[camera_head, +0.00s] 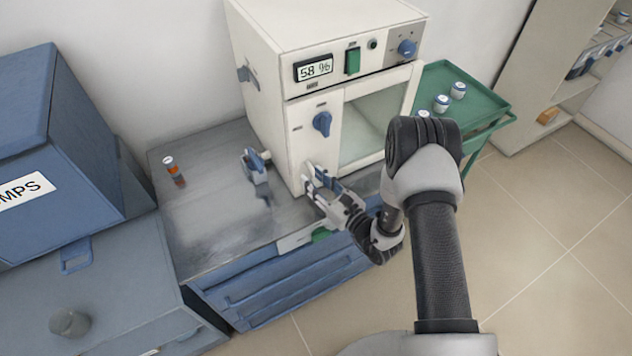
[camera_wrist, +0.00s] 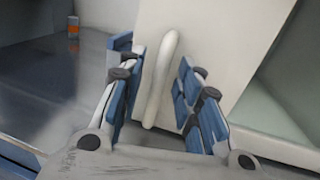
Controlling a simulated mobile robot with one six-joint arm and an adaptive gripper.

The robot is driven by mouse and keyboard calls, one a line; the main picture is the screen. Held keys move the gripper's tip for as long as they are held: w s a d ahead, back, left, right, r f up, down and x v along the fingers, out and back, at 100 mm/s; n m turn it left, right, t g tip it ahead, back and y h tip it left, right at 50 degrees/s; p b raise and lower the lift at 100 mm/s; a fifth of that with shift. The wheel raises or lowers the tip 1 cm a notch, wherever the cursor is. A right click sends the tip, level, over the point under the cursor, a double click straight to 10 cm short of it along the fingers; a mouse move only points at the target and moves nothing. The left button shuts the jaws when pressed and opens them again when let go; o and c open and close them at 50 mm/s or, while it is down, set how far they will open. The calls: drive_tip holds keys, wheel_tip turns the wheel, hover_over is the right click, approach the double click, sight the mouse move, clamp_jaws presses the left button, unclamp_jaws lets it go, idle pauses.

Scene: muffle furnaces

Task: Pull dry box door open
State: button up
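The dry box (camera_head: 270,75) is a white cabinet with a display reading 58 %, standing on the metal bench. Its door (camera_head: 300,145) looks closed, with a blue knob (camera_head: 322,122) and a glass window (camera_head: 375,120) at the right. The door's pale upright handle (camera_wrist: 162,85) shows in the wrist view; my fingers largely hide it in the head view. My gripper (camera_head: 320,181) is at the lower front of the door. In the wrist view, its blue-padded fingers (camera_wrist: 160,65) are open on either side of the handle, with visible gaps.
An orange-labelled vial (camera_head: 170,163) and a small blue-and-white device (camera_head: 254,165) are on the bench (camera_head: 205,225) left of the dry box. A green cart (camera_head: 480,95) with small jars stands right. A blue furnace (camera_head: 60,150) is far left. Floor before the bench is clear.

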drive_tip(key=shift+c, duration=0.4)
clamp_jaws()
idle(0.4)
